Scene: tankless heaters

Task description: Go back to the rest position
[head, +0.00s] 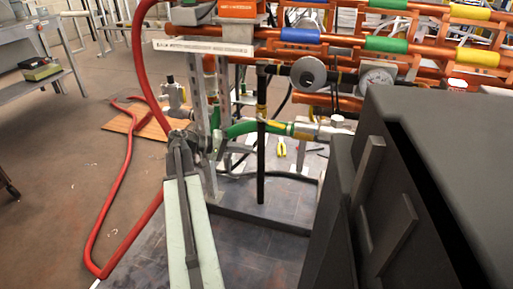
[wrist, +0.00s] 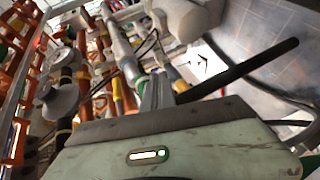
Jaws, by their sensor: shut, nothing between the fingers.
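My gripper (head: 178,142) is at the end of the pale green arm, left of centre in the head view. Its grey fingers are shut with nothing held. They point away from me, toward the pipe rig, and overlap a metal fitting and the red hose in the picture; I cannot tell whether they touch. In the wrist view the gripper (wrist: 157,88) shows shut beyond the pale green housing, in front of pipes and a white cylindrical part.
A red hose (head: 118,185) loops over the floor at left. Copper pipes (head: 410,50) with coloured sleeves and gauges cross the upper right. A black upright pipe (head: 262,140) stands right of my gripper. Open floor (head: 60,140) lies at left.

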